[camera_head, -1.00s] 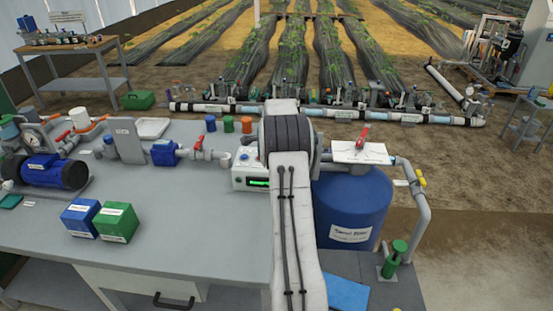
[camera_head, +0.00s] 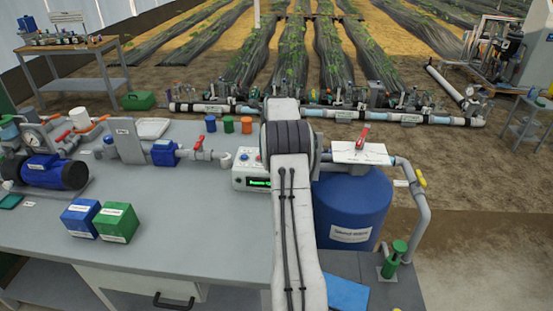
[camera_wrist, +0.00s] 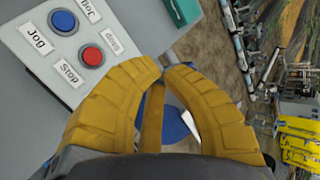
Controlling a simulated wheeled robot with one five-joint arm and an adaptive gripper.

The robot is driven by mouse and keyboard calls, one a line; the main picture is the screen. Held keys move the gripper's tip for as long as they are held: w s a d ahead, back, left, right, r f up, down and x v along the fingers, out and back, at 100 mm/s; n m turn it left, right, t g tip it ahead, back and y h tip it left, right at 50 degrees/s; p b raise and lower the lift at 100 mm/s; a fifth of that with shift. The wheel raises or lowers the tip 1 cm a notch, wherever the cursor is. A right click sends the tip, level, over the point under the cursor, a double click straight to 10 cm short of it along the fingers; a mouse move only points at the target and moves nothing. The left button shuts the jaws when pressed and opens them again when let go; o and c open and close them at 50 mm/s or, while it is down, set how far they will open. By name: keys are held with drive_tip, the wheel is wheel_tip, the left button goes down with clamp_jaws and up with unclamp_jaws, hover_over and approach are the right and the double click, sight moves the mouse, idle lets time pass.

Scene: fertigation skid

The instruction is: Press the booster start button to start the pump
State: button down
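A light-grey control box (camera_head: 240,183) with a lit green display (camera_head: 260,183) stands on the bench, partly hidden behind my arm. In the wrist view a panel shows a blue button (camera_wrist: 63,21) and a red button (camera_wrist: 91,57). A label reading "Jog" (camera_wrist: 36,40) is left of the blue button, and one reading "Stop" (camera_wrist: 70,73) is below the red. My arm hides the gripper in the head view.
Blue and green boxes (camera_head: 117,222) sit on the bench, whose middle is clear.

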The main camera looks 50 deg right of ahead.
drive_tip(key=shift+f, duration=0.2)
drive_tip(key=shift+f+b, duration=1.75)
drive_tip(key=shift+f, duration=1.85)
drive_tip(key=shift+f+b, duration=0.65)
drive_tip(key=shift+b, duration=0.25)
drive_tip(key=c, duration=1.9)
unclamp_jaws()
drive_tip(key=shift+c, duration=0.2)
drive_tip(key=shift+f+b, duration=0.8)
drive_tip(key=shift+f, duration=0.05)
clamp_jaws()
drive_tip(key=shift+r, duration=0.1)
drive_tip(key=shift+r+p, duration=0.45)
drive_tip(key=shift+r, duration=0.25)
drive_tip(key=shift+r, duration=0.15)
drive_tip(key=shift+r+p, duration=1.65)
drive_tip(key=shift+r, duration=0.75)
